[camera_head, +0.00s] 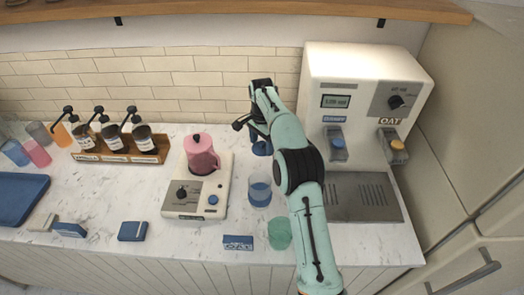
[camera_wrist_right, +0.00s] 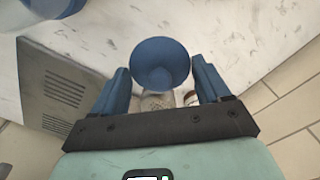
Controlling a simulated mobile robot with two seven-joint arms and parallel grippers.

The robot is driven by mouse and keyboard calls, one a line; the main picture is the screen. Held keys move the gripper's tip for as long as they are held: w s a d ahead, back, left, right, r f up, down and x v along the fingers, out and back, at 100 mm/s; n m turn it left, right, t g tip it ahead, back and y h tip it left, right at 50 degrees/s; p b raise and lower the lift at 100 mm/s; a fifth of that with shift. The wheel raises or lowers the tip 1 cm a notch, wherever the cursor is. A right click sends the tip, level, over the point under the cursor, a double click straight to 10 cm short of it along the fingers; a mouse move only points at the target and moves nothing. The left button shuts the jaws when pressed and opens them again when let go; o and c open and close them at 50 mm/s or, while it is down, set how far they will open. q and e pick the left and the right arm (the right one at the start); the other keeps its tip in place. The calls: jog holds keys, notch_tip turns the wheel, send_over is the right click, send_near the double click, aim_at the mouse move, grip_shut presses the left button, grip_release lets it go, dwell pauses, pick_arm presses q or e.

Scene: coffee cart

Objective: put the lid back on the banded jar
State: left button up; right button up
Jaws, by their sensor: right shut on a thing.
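My right gripper (camera_head: 262,132) is at the back of the counter, left of the coffee machine. It is shut on a blue cup-shaped thing (camera_wrist_right: 160,68), which sits between its two blue fingers in the wrist view. The same blue thing (camera_head: 262,148) shows below the gripper in the head view. I cannot tell whether it is a lid. Two small blurred things, one pale (camera_wrist_right: 156,103) and one brown and white (camera_wrist_right: 191,98), show beyond it. A clear vessel with blue in it (camera_head: 259,191) stands nearer the front. I cannot make out a banded jar for certain. My left gripper is not in view.
The coffee machine (camera_head: 355,75) and its drip tray (camera_head: 370,208) are at the right. A pink pitcher (camera_head: 201,158) stands on a scale-like device (camera_head: 190,208). A green cup (camera_head: 279,236) is near the front edge. A bottle rack (camera_head: 120,158) is at the left.

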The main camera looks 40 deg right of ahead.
jog(key=s+a+r, duration=1)
jog(key=s, duration=0.2)
jog(key=shift+f+b, duration=1.7)
jog(key=shift+f, duration=1.65)
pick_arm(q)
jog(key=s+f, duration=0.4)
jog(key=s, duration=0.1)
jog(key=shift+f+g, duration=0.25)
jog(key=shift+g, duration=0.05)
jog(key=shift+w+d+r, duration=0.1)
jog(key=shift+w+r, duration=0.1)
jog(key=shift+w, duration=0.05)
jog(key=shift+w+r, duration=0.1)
pick_arm(e)
jog(key=shift+f, duration=0.15)
